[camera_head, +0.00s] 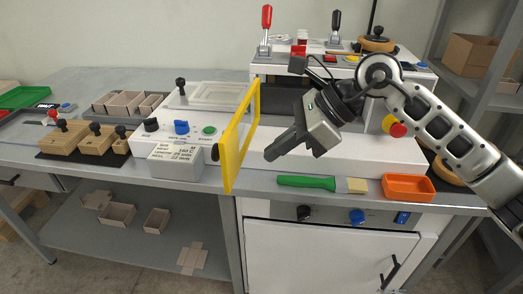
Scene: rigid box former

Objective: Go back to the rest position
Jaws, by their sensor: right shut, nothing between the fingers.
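My right gripper (272,155) shows in the head view, on the arm coming in from the right. Its fingers are shut with nothing held, pointing down and to the left. It is in the air in front of the white machine, just right of the upright yellow frame (232,135). My left gripper is not in view. Part of the machine behind the right gripper and wrist is hidden.
A green-handled brush (307,182) and an orange tray (408,187) lie near the front edge, below my right arm. A red-knobbed lever (266,18) stands behind. Wooden blocks with black knobs (97,140) sit at the left. Shelves stand at the right.

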